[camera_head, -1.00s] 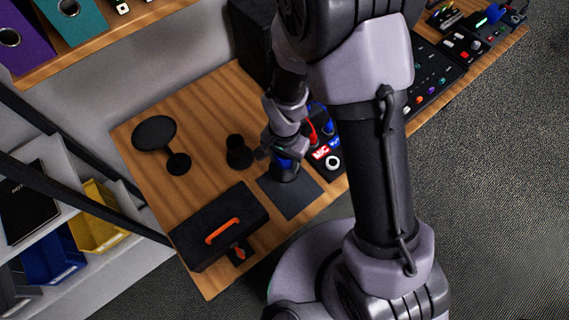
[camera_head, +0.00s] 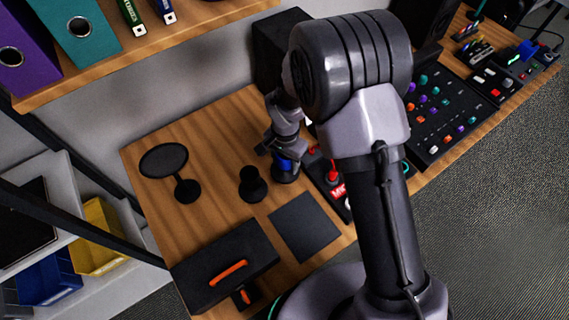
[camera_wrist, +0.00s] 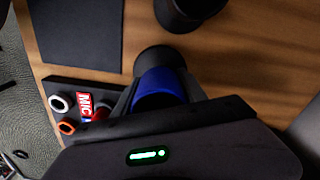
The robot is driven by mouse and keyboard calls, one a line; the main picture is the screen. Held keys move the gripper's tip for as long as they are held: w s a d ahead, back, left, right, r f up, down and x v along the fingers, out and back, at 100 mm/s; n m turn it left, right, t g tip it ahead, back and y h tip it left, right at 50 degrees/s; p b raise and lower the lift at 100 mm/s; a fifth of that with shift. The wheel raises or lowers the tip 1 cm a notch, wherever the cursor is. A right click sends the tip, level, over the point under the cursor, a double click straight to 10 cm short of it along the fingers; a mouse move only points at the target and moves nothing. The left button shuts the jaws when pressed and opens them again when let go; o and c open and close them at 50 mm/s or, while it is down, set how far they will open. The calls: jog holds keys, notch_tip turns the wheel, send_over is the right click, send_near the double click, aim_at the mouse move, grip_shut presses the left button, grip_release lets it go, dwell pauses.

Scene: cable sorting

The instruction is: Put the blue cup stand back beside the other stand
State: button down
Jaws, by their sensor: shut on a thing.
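The blue cup stand (camera_head: 285,164), with a blue band and a dark round base, is between the fingers of my gripper (camera_head: 283,158). In the wrist view the blue cup stand (camera_wrist: 163,86) shows in front of my gripper (camera_wrist: 165,104), which is shut on it. The other stand (camera_head: 253,184) is black and upright on the table, close to the left of the blue one and apart from it. It also shows at the top of the wrist view (camera_wrist: 188,8). I cannot tell whether the blue stand's base touches the table.
A bare dark mat (camera_head: 304,228) lies in front of the stands. A black tray with a red MIC label (camera_head: 338,191) is close at right. A round-headed black stand (camera_head: 186,190) is at left, and a black case with an orange handle (camera_head: 228,272) at front left.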

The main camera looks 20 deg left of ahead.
jog(key=shift+w+a+f, duration=0.1)
jog(key=shift+w+a, duration=0.35)
jog(key=shift+w, duration=0.3)
jog(key=shift+f+b, duration=0.85)
jog(key=shift+f, duration=0.9)
jog(key=shift+f, duration=0.2)
jog(key=c, duration=0.6)
grip_release()
jog(key=shift+c, duration=0.2)
jog(key=shift+r, duration=0.15)
